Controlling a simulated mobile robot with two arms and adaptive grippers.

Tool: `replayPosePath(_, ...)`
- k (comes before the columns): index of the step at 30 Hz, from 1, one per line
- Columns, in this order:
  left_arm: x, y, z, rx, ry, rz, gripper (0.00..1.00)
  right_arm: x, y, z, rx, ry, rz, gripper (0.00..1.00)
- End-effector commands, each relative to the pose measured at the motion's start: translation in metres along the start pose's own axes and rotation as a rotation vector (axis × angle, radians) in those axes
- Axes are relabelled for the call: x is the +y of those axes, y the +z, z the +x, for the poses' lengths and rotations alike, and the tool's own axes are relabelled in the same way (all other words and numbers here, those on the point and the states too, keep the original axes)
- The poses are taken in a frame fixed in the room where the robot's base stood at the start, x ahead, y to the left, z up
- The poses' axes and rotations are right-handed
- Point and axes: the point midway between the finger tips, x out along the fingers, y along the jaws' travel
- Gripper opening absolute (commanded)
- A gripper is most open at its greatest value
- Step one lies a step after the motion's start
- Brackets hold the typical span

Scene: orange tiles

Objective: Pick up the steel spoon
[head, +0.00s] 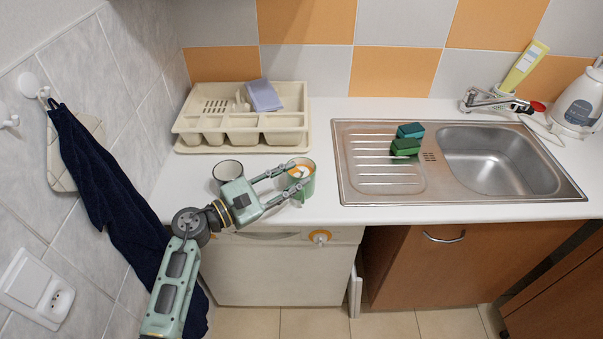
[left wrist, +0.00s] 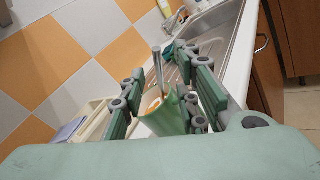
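The steel spoon (left wrist: 157,62) shows in the left wrist view as a thin grey handle standing up out of a green mug (left wrist: 165,115). Its lower part is hidden in the mug. In the head view the green mug (head: 302,190), orange inside, stands near the counter's front edge; I cannot clearly make out the spoon there. My left gripper (head: 296,175) is open at the mug. In the left wrist view its fingers (left wrist: 160,72) are apart, with the spoon handle between them and a gap on each side. My right gripper is not in view.
A second mug (head: 228,172) stands just left of the green one. A cream dish rack (head: 240,147) with a blue-violet cloth (head: 264,95) is behind. The steel sink (head: 380,185) with green sponges (head: 405,147) is to the right. A dark towel (head: 100,180) hangs at left.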

Motion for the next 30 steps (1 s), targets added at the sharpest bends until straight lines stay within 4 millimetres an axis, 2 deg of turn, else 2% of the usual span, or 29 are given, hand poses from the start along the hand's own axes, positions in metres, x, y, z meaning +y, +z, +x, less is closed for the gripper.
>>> replayPosePath(1, 0.003, 0.004, 0.008, -0.002, 0.002, -0.003, 0.29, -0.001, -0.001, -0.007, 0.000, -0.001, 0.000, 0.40)
replayPosePath(5, 0.001, 0.002, 0.020, 0.000, 0.001, -0.002, 0.29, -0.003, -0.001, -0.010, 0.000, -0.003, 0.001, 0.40)
replayPosePath(13, 0.000, 0.000, 0.021, 0.000, 0.001, 0.000, 0.28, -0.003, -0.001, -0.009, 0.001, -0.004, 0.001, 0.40)
replayPosePath(23, 0.000, 0.000, 0.021, 0.000, 0.001, -0.001, 0.00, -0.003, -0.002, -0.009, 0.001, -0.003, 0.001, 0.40)
replayPosePath(30, 0.001, 0.000, 0.021, 0.000, 0.002, 0.000, 0.00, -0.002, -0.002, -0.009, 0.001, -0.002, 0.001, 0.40)
